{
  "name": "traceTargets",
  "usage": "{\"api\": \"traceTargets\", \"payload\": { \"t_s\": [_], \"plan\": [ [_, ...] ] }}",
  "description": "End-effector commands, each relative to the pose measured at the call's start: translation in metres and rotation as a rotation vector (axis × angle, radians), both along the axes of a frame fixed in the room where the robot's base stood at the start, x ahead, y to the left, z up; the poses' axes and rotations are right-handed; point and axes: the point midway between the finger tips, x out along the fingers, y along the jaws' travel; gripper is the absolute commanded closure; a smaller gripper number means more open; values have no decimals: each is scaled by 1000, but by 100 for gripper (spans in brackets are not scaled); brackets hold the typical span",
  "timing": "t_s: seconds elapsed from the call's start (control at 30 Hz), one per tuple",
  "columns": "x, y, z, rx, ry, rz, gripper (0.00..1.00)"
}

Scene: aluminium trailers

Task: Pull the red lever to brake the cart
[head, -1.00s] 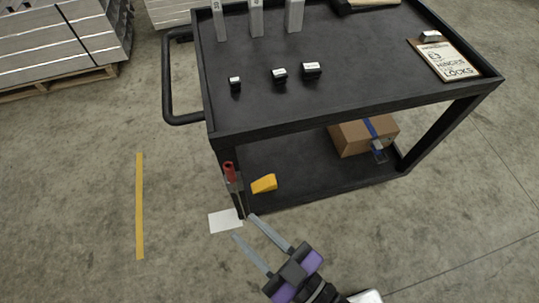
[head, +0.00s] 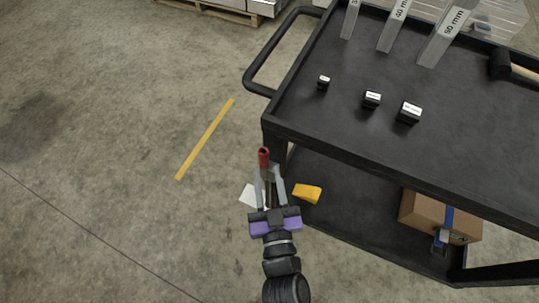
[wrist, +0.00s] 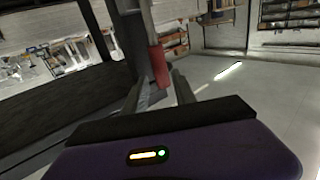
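The red lever (head: 264,158) stands upright at the near left corner post of the black cart (head: 430,140). My gripper (head: 269,173) is open, with its two grey fingers pointing at the lever. In the head view the red grip shows just past the fingertips. In the wrist view the red lever (wrist: 158,66) appears ahead, between the fingers of my gripper (wrist: 158,88). I cannot tell whether either finger touches it. The lever's lower part is partly hidden by the fingers.
A yellow wedge-shaped block (head: 307,192) is right of my gripper. A white sheet (head: 250,195) lies on the floor beside it. The cart carries small dark blocks (head: 372,99) on top and a cardboard box (head: 425,215) below. Floor to the left is clear.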

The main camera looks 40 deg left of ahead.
Motion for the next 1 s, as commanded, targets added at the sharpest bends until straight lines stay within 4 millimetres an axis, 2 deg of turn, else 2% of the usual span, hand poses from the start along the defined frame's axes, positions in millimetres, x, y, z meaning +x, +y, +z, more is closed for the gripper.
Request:
{"api": "traceTargets", "payload": {
  "t_s": [0.33,0.77,0.93,1.0],
  "plan": [
    [34,37,0,2,-3,0,68],
    [41,44,0,-1,-1,-1,68],
    [41,44,0,-1,-1,-1,99],
    [41,44,0,0,-1,-1,100]
  ]
}}
